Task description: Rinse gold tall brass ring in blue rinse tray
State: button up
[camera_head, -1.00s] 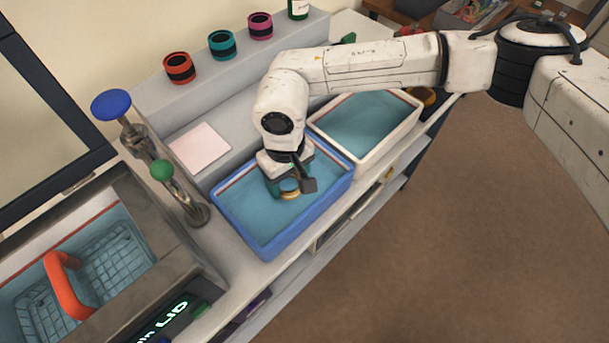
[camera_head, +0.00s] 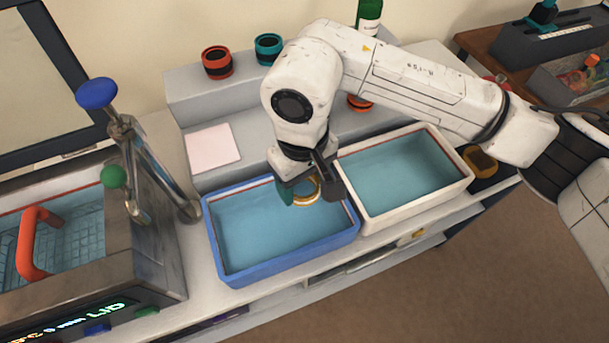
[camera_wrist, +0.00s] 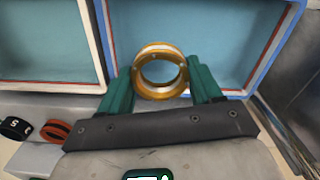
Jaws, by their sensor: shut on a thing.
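The gold brass ring (camera_wrist: 160,72) is held between the two green fingers of my gripper (camera_wrist: 162,88) in the wrist view. In the head view the ring (camera_head: 308,190) shows below my gripper (camera_head: 303,194), partly hidden by it. My gripper is shut on the ring. Both are over the back right part of the blue rinse tray (camera_head: 290,268), which holds blue water. The ring appears above the water, near the tray's back right corner. The exact height cannot be told.
A white tray (camera_head: 420,212) with water stands close to the right. A metal tank with a red handle (camera_head: 33,240) and a post with a blue knob (camera_head: 97,93) stand left. Red (camera_head: 217,62) and teal (camera_head: 268,48) rings sit on the back shelf.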

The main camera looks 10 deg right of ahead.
aim_at(303, 217)
notch_tip(303, 217, down, 11)
jog(key=b, duration=0.8)
jog(key=shift+a+b, duration=0.1)
jog(key=shift+b, duration=0.3)
jog(key=shift+r, duration=0.1)
jog(key=shift+r, duration=0.5)
jog(key=shift+f, duration=0.2)
jog(key=shift+f+b, duration=0.4)
jog(key=shift+b, duration=0.4)
jog(key=shift+r, duration=0.2)
jog(key=shift+r, duration=0.4)
jog(key=shift+f, duration=0.2)
